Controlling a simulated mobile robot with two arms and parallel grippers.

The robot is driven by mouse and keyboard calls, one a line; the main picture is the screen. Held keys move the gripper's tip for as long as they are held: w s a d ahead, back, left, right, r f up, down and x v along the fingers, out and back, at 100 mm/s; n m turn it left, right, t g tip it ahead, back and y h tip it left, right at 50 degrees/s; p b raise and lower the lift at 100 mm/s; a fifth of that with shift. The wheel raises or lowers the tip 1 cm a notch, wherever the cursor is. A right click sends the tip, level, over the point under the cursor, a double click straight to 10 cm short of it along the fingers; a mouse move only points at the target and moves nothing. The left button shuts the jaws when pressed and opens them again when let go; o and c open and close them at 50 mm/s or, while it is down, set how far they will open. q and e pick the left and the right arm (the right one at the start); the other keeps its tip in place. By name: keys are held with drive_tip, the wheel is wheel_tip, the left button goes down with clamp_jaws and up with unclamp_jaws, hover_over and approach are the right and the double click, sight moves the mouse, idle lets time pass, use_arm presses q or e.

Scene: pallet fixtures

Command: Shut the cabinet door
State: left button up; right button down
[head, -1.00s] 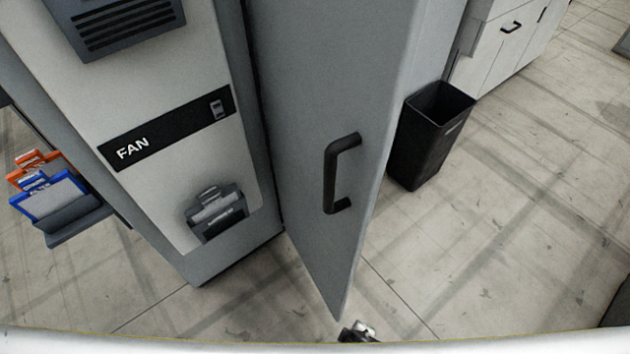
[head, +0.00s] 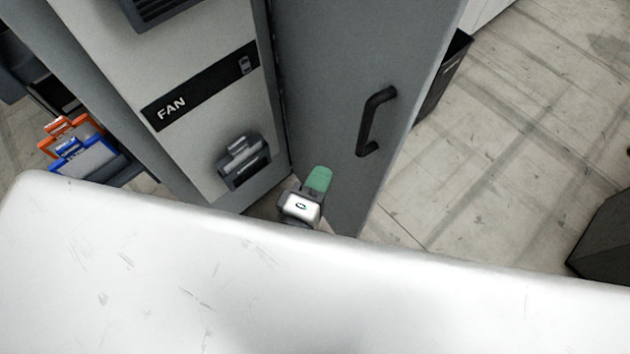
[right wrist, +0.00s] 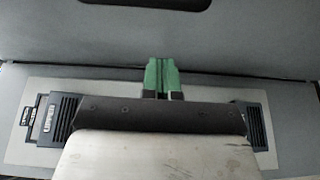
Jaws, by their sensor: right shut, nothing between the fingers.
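The grey cabinet (head: 215,110) has a light panel marked FAN on the side facing me. Its tall grey door (head: 330,60) stands open at an angle to the right of that panel, with a black bar handle (head: 376,120) near its right edge. My right gripper (head: 319,179), with green fingertips, is shut and empty. It is in front of the lower part of the door in the head view, left of and below the handle. In the right wrist view the shut green fingertips (right wrist: 162,75) point at a grey surface; contact cannot be told. My left gripper is not in view.
A small dark holder (head: 243,160) sticks out of the FAN panel close to my right gripper. Orange and blue bins (head: 80,155) are at the left. A black waste bin (head: 445,80) is partly hidden behind the door. Open floor (head: 510,150) lies to the right.

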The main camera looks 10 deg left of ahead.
drive_tip(key=w+d+p, duration=0.4)
drive_tip(key=w, duration=0.3)
drive_tip(key=shift+d, duration=0.1)
